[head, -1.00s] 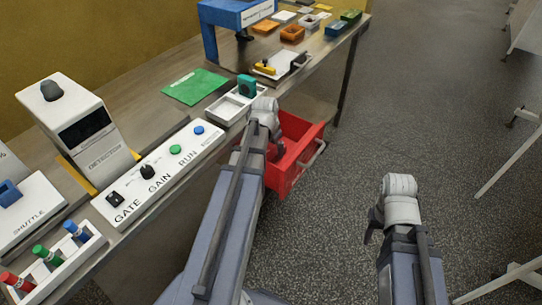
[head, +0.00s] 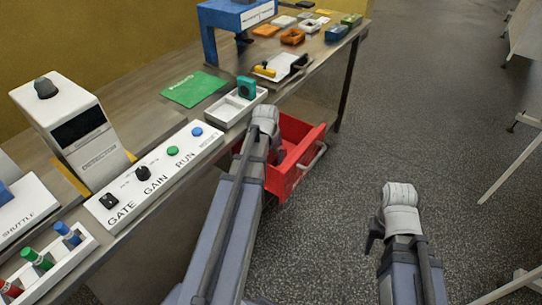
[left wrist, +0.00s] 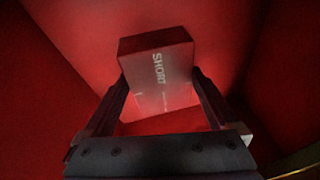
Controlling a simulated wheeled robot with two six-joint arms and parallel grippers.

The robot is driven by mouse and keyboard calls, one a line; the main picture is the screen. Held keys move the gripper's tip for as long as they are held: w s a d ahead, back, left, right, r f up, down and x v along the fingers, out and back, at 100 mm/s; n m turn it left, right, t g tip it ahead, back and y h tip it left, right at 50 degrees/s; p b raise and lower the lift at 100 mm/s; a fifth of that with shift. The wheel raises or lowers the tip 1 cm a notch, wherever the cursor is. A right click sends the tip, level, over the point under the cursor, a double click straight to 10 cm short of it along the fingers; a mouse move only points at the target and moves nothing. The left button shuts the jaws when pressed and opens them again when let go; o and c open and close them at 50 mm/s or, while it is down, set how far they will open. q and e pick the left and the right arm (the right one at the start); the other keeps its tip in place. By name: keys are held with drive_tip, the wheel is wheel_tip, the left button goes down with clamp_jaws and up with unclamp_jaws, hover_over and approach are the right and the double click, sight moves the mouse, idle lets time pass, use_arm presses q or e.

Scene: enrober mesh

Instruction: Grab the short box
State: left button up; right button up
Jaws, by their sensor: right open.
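The short box (left wrist: 157,70), lettered SHORT, lies inside the open red drawer (head: 299,172) under the bench. In the left wrist view it sits between the two fingers of my left gripper (left wrist: 160,88), one finger along each side. I cannot tell whether the fingers press on it. In the head view my left gripper (head: 277,153) reaches down into the drawer, and the box is hidden there. My right gripper (head: 373,238) is open and empty over the floor at the right.
The bench carries a white GATE GAIN RUN panel (head: 152,181), a white tray (head: 228,110) with a green piece, a green sheet (head: 194,89) and a blue frame (head: 208,42). The drawer's red walls (left wrist: 65,35) surround my left gripper.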

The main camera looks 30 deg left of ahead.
sight(273, 162)
use_arm(q)
drive_tip(key=c, duration=0.8)
drive_tip(key=shift+o, duration=0.2)
drive_tip(key=shift+r, duration=0.15)
drive_tip(key=shift+r+p, duration=0.7)
drive_tip(key=shift+p, duration=0.2)
drive_tip(key=s+d, duration=0.1)
drive_tip(key=s, duration=0.1)
drive_tip(key=s+d, duration=0.1)
drive_tip(key=shift+s+d+f, duration=0.2)
drive_tip(key=shift+s+d, duration=0.2)
wheel_tip(273, 162, up, 14)
drive_tip(key=p, duration=1.3)
drive_tip(key=shift+w+a, duration=0.15)
drive_tip(key=shift+w, duration=0.2)
